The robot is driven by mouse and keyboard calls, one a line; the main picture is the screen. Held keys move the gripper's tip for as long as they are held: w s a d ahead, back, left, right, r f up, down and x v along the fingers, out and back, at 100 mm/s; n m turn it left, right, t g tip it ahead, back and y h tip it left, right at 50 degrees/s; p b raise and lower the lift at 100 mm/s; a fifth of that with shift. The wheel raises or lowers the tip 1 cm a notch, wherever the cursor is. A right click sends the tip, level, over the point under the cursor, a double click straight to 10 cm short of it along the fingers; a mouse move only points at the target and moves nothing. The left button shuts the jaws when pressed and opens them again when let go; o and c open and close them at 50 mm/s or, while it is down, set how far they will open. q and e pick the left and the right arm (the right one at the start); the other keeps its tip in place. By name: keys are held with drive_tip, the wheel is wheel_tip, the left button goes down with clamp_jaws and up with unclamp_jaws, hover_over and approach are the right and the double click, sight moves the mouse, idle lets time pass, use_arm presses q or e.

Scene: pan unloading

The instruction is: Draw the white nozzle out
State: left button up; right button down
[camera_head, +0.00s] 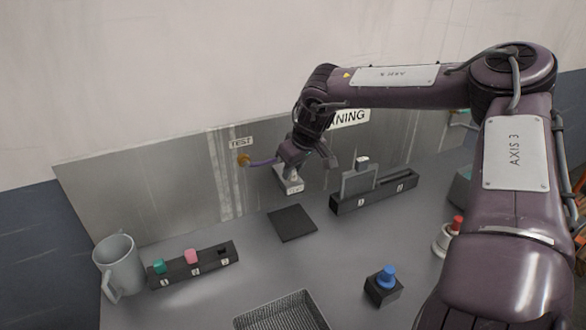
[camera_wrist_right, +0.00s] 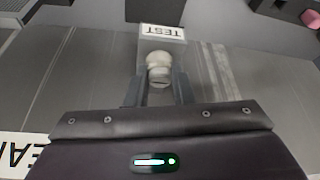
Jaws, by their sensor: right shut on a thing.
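The white nozzle (camera_wrist_right: 158,66) is a pale rounded piece between my right fingers in the right wrist view. My right gripper (camera_wrist_right: 159,90) is shut on it. Below it stands a pale holder with a TEST label (camera_wrist_right: 163,32); I cannot tell whether the nozzle still sits in it. In the head view this pale holder (camera_head: 290,184) stands against the back panel, under my right gripper (camera_head: 293,168). The gripper hides most of the nozzle there. My left gripper is not in view.
A black square mat (camera_head: 292,223) lies before the holder. A black rack (camera_head: 359,203) with a grey upright plate stands right. A slotted rack (camera_head: 178,278) and mug (camera_head: 120,265) stand left. A mesh tray (camera_head: 281,312), blue button (camera_head: 388,277) and red button (camera_head: 457,222) are nearer.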

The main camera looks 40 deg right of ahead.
drive_tip(key=c, duration=2)
unclamp_jaws()
clamp_jaws()
drive_tip(key=shift+r, duration=0.65)
drive_tip(key=shift+r, duration=0.15)
drive_tip(key=shift+r+p, duration=1.1)
drive_tip(key=shift+r, duration=0.75)
